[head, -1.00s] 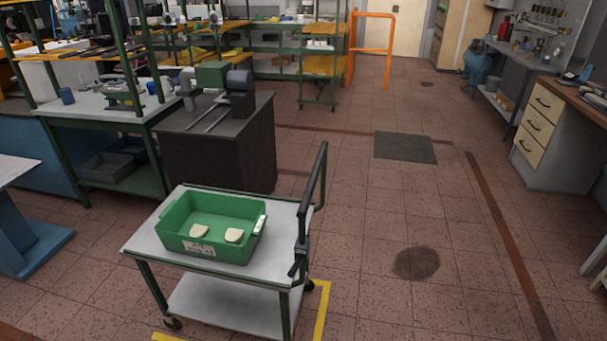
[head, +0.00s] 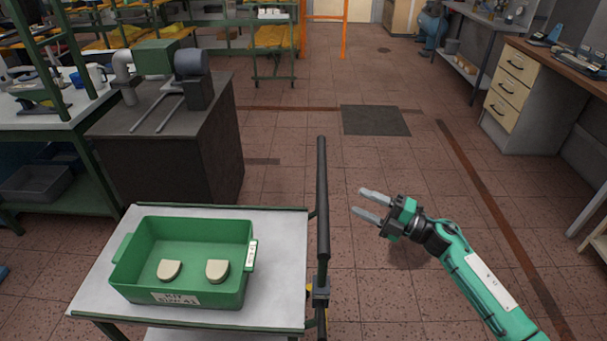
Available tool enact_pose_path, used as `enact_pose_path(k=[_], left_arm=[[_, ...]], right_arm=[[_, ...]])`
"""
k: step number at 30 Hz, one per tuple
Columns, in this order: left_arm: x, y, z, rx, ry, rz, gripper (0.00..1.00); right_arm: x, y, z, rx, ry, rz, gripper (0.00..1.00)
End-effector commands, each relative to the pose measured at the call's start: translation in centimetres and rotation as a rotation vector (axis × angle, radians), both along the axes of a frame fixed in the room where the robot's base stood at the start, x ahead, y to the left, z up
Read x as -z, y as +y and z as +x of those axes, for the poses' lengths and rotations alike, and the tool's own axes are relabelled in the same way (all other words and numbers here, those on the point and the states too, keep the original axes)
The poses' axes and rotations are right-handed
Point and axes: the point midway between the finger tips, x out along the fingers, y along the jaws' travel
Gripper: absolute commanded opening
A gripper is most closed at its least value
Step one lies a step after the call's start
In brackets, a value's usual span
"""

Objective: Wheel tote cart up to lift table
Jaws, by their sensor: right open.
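The tote cart (head: 279,264) stands at the lower left in the head view, with a grey top and green frame. A green tote (head: 180,295) sits on its top and holds two pale shoe-last pieces (head: 217,271). The cart's dark push handle (head: 322,200) runs along its right side. My right gripper (head: 366,204) is open and empty, to the right of the handle and apart from it, with its fingers pointing left. My left gripper is not in view. I cannot tell which thing, if any, in view is the lift table.
A dark cabinet (head: 165,155) with a machine on top stands just beyond the cart. A green-framed bench (head: 55,125) is at the left. Drawers (head: 510,90) under a worktop stand at the right. The tiled floor in the middle is clear, with a dark mat (head: 375,120).

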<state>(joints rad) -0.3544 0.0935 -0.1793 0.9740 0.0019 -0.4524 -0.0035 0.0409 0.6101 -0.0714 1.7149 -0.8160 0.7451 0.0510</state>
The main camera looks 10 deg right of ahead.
Motion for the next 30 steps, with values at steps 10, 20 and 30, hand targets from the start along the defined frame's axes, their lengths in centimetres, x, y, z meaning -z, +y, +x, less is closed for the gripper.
enact_pose_path(k=[10, 20, 30], left_arm=[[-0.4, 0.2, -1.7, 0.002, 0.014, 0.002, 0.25], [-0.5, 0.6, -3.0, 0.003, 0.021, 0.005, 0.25], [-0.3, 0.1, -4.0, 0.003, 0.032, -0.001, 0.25]], right_arm=[[-1.5, 4.5, 3.6, -0.002, -0.001, 0.004, 0.47], [-2.4, 9.1, 7.4, 0.000, 0.001, 0.005, 0.47], [-2.4, 10.4, 8.4, 0.002, 0.002, 0.003, 0.47]])
